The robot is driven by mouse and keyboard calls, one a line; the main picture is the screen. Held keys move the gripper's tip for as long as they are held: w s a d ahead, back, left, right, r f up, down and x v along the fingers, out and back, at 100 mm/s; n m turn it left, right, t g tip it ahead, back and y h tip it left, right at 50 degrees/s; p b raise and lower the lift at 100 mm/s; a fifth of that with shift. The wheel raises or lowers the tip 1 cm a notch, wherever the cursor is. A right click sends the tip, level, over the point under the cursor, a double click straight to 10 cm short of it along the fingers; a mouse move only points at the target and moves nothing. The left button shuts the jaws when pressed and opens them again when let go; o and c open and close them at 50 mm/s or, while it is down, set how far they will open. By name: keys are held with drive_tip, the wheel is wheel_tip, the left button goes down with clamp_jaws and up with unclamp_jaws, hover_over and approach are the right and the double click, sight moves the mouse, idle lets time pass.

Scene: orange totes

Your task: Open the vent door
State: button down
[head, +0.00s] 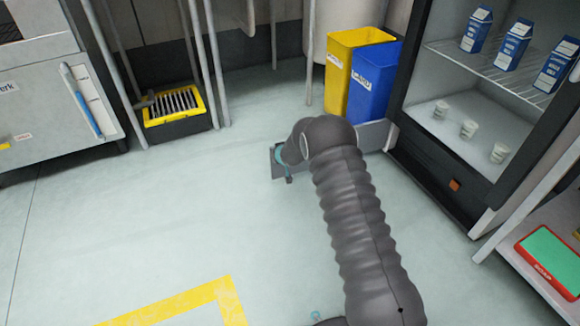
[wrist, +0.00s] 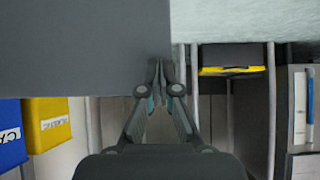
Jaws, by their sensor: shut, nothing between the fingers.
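A flat grey panel (head: 372,136), which looks like the vent door, sticks out to the left from the base of the fridge in the head view. My arm hides its middle; a grey plate end shows left of my wrist. In the wrist view a large dark grey panel (wrist: 85,50) fills the upper left. My gripper (wrist: 160,66) is shut and empty, its fingertips at this panel's right edge; I cannot tell whether they touch it. In the head view my gripper is mostly hidden behind my wrist.
The open-fronted fridge (head: 408,125) holds milk cartons and cups. A yellow bin (head: 342,75) and a blue bin (head: 372,88) stand behind the panel. A black-and-yellow crate (head: 174,108) stands back left. The floor (head: 130,215) left of my arm is clear.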

drive_tip(key=shift+w+a, duration=0.2)
drive_tip(key=shift+a, duration=0.15)
drive_tip(key=shift+d, duration=0.2)
